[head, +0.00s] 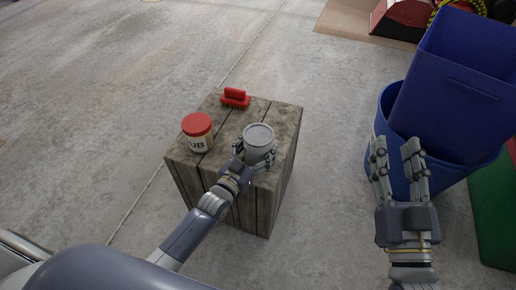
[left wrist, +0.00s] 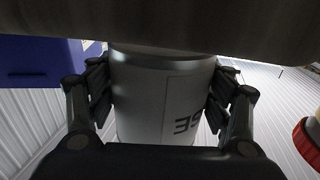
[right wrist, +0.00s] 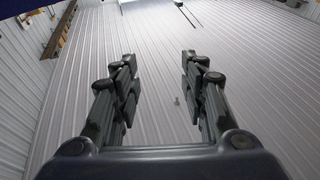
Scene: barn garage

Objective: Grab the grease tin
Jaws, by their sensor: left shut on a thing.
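The grease tin (head: 259,139) is a pale grey cylinder standing on the right part of a wooden crate in the head view. My left gripper (head: 255,158) is shut around its sides. In the left wrist view the tin (left wrist: 150,95) fills the space between the two fingers of the left gripper (left wrist: 162,100), with the letters "SE" showing upside down. My right gripper (head: 398,150) is raised at the right of the head view, in front of the blue bin. In the right wrist view the right gripper (right wrist: 160,75) is open and empty.
On the crate (head: 242,190), a red-lidded tub (head: 197,138) marked "UB" stands at the left and a red brush-like item (head: 235,98) lies at the back. Blue bins (head: 455,75) stand at the right. The concrete floor around the crate is clear.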

